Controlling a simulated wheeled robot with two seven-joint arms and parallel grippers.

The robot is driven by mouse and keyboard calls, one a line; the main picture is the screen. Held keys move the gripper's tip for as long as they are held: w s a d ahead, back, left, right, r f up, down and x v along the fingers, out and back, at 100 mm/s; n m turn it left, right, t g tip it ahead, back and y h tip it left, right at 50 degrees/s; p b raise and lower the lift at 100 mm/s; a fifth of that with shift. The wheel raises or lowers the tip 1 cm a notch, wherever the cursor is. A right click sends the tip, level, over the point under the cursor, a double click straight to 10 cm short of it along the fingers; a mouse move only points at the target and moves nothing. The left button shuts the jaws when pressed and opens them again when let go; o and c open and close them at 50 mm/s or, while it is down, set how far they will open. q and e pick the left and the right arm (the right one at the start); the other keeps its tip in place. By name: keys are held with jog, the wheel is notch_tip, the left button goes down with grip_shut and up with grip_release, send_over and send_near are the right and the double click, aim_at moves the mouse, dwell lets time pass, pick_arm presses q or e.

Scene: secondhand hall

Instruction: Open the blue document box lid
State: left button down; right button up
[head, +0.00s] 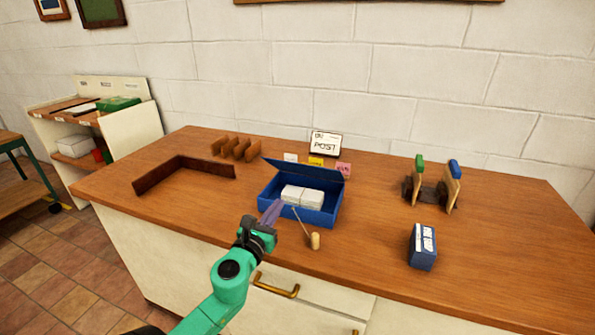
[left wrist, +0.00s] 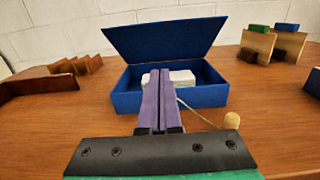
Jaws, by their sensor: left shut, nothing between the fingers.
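The blue document box (head: 322,218) stands on the wooden counter with its lid (head: 305,169) raised and tilted back. White paper stacks (head: 302,196) lie inside it. In the left wrist view the lid (left wrist: 164,41) leans up behind the open box (left wrist: 207,96). My left gripper (head: 271,211) is at the box's front left corner in the head view, its purple fingers shut with nothing between them. In the left wrist view the fingers (left wrist: 159,100) overlap the box's front wall; whether they touch it I cannot tell. My right gripper is not in view.
A cord with a wooden toggle (head: 315,241) hangs at the box front. A smaller blue box (head: 422,247) and a wooden stand (head: 430,187) are to the right. A dark L-shaped rail (head: 184,170) lies left. A POST sign (head: 326,144) stands behind.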

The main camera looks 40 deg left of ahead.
pick_arm(q)
jog(key=w+r, duration=0.1)
jog(key=r, duration=0.1)
jog(key=p, duration=0.1)
send_near(297, 165)
jog(key=w+a+f, duration=0.2)
jog(key=w+f, duration=0.1)
jog(key=shift+w+a+r+p, duration=0.15)
jog(key=shift+w+r+p, duration=0.9)
jog(key=shift+w+p, duration=0.1)
jog(key=shift+w+r, duration=0.2)
jog(key=shift+r, duration=0.2)
jog(key=shift+w+a+f, duration=0.1)
jog(key=shift+w+f, duration=0.05)
jog(key=shift+f, duration=0.05)
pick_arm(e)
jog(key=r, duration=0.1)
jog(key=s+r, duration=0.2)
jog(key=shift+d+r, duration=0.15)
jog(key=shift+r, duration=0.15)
pick_arm(q)
jog(key=shift+r, duration=0.1)
